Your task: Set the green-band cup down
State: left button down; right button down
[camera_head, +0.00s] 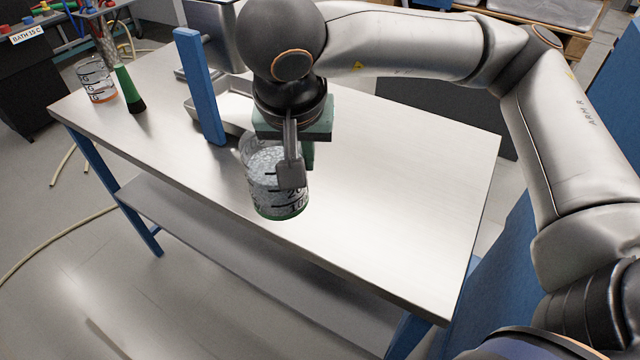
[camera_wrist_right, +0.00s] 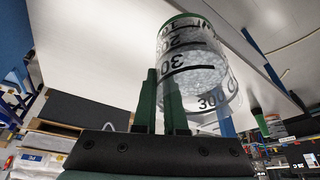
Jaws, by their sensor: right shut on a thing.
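The green-band cup (camera_head: 268,178) is clear with black graduation marks, pale pellets inside and a green band at its base. It is upright over the front part of the metal table (camera_head: 400,200). My right gripper (camera_head: 296,165) is shut on its wall. The cup also shows in the right wrist view (camera_wrist_right: 195,65), upside down there, beside the green fingers (camera_wrist_right: 160,105). I cannot tell whether its base touches the table. My left gripper is not in view.
An orange-band cup (camera_head: 97,82) and a green-and-black brush-like item (camera_head: 128,90) stand at the table's far left. A blue post (camera_head: 200,88) and a metal tray (camera_head: 196,110) are behind the held cup. The table's right side is clear.

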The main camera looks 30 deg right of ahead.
jog(key=shift+a+r+m, duration=0.15)
jog(key=shift+r+m, duration=0.2)
jog(key=shift+m, duration=0.05)
jog(key=shift+w+d+f, duration=0.1)
jog(key=shift+w+d, duration=0.1)
jog(key=shift+d, duration=0.15)
jog(key=w+d+f, duration=0.2)
jog(key=d+f, duration=0.1)
jog(key=f, duration=0.1)
jog(key=w+d+f+p, duration=0.1)
jog(key=w+d+f, duration=0.2)
jog(key=d+f, duration=0.1)
jog(key=w+d+f, duration=0.3)
jog(key=f, duration=0.1)
jog(key=shift+w+d+f, duration=0.1)
jog(key=shift+d+f, duration=0.1)
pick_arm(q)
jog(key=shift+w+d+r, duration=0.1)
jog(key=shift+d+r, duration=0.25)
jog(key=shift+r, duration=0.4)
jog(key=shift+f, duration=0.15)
pick_arm(e)
jog(key=shift+f, duration=0.2)
jog(key=c, duration=1)
grip_release()
jog(key=shift+r, duration=0.15)
